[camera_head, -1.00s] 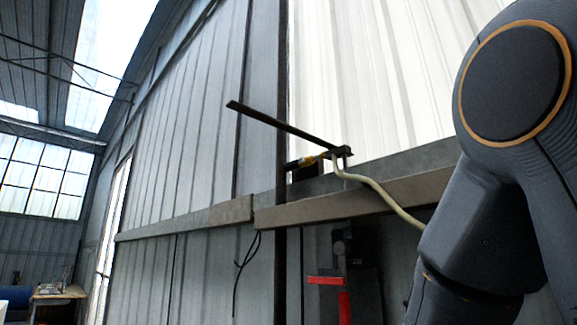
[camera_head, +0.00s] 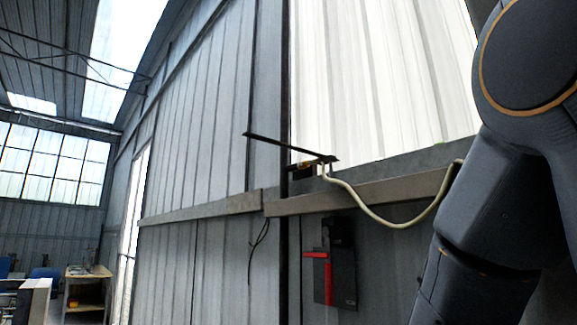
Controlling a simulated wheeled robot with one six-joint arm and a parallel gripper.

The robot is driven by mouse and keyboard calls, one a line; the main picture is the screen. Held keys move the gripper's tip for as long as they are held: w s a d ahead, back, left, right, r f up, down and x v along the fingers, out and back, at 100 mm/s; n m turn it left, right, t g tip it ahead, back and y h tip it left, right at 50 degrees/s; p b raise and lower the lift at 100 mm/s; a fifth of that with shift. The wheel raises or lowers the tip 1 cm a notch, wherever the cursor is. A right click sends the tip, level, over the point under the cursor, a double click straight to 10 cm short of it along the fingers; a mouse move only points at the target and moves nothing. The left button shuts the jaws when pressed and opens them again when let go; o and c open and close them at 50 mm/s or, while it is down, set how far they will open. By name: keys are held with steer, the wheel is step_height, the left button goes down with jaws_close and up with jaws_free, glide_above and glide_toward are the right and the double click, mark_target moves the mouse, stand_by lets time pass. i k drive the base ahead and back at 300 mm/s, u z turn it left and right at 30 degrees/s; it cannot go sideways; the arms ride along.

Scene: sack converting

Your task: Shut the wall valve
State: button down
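The wall valve appears to be the dark unit (camera_head: 343,258) on the grey metal wall, below the beam and right of a dark upright post. It has a red handle (camera_head: 328,277) with a short horizontal arm at the top and a longer part hanging straight down. The handle is in front of a dark back plate (camera_head: 346,290). My arm fills the right side of the view, clear of the valve in the picture. My gripper is outside the view, so whether it is open or shut is hidden.
A grey beam (camera_head: 365,194) runs along the wall above the valve. A pale hose (camera_head: 385,222) sags from a bracket with a dark bar (camera_head: 285,146). A thin black cable (camera_head: 258,245) hangs left of the valve. A workbench (camera_head: 88,272) stands far left.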

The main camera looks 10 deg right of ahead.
mark_target(295, 165)
steer(key=z, duration=0.25)
steer(key=k, duration=0.25)
steer(key=u, duration=1.15)
steer(key=i, duration=1.35)
steer(key=z, duration=0.3)
